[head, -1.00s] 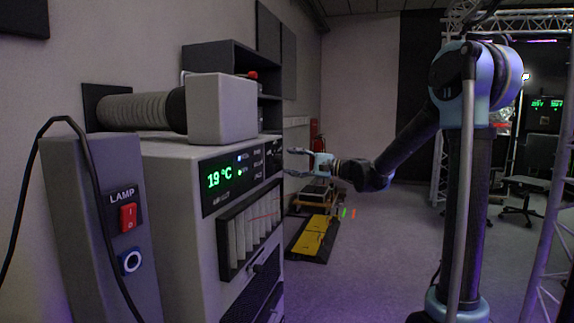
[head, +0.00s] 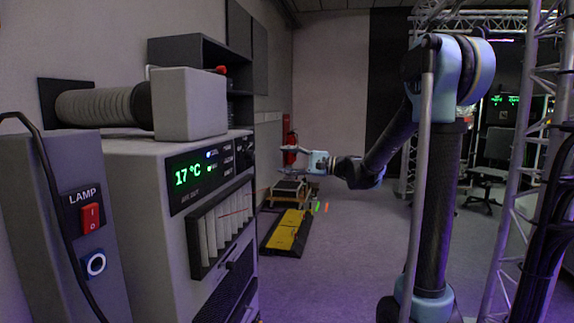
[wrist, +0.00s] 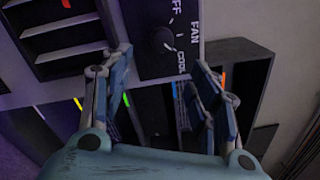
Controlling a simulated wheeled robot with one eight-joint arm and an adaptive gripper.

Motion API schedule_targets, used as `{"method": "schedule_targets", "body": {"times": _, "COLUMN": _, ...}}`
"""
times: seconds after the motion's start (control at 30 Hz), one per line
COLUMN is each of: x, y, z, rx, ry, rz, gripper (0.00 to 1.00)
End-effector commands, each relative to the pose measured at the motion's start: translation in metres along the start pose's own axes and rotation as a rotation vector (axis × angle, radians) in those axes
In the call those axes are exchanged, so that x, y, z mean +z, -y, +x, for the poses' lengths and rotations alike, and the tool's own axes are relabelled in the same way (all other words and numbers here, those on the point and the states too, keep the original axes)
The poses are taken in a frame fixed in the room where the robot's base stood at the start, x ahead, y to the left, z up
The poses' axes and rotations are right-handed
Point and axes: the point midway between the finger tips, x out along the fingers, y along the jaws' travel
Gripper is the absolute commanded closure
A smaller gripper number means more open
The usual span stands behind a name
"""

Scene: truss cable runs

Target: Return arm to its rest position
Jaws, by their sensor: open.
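My arm (head: 395,145) reaches left from its column at the right of the head view, bent at the elbow, with the forearm roughly level. My gripper (head: 290,150) is open and empty, just right of the grey air unit's front, with a gap between them. In the wrist view my gripper's fingers (wrist: 160,75) are spread apart with nothing between the tips. Beyond them is a dark panel with a round knob (wrist: 163,38) marked FAN and COOL; its pointer appears turned towards COOL.
The grey air unit (head: 125,165) shows 17 °C on its green display (head: 188,175). A lamp box (head: 60,220) with a red switch stands at left. A yellow-black cable ramp (head: 287,232) lies on the floor. Metal truss (head: 518,150) rises close at right.

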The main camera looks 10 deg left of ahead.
Motion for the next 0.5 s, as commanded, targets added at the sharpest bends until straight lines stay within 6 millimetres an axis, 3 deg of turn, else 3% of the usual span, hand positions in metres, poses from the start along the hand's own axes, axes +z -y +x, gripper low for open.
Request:
{"method": "schedule_targets", "body": {"times": 0.23, "x": 0.014, "y": -0.021, "z": -0.014, "rx": 0.089, "ry": -0.04, "rz": -0.054, "gripper": 0.45}}
{"method": "schedule_targets", "body": {"times": 0.5, "x": 0.046, "y": -0.088, "z": -0.062, "rx": 0.357, "ry": -0.146, "rz": -0.199, "gripper": 0.45}}
